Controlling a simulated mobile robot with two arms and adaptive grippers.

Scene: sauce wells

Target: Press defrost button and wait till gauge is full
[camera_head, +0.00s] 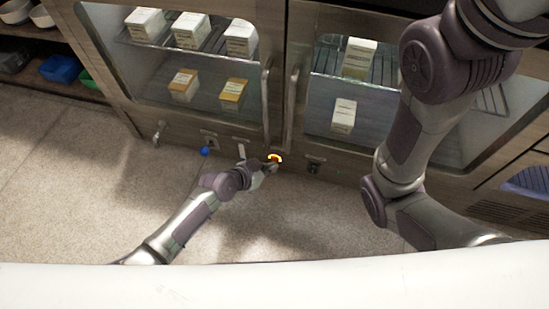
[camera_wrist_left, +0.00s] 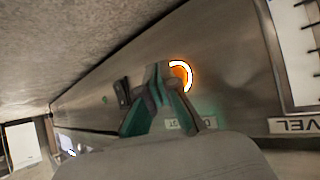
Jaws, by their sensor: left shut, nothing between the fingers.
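The defrost button (camera_head: 275,160) glows orange on the metal front panel below the glass doors, with a bright arc gauge around its upper part. In the left wrist view the orange button (camera_wrist_left: 179,75) has a white arc over its top and right side; the rest of the ring is hidden or unlit. My left gripper (camera_head: 270,167) is shut and empty, with its tips at the button. In the wrist view the fingertips (camera_wrist_left: 158,72) overlap the button's left edge; I cannot tell how hard they press. My right gripper is out of view.
Glass-doored cabinets hold several cartons (camera_head: 191,30). Door handles (camera_head: 267,100) stand out above the button. A blue knob (camera_head: 205,151) and a dark switch (camera_head: 314,166) flank it on the panel. My right arm crosses the right side. The floor (camera_head: 60,190) at left is clear.

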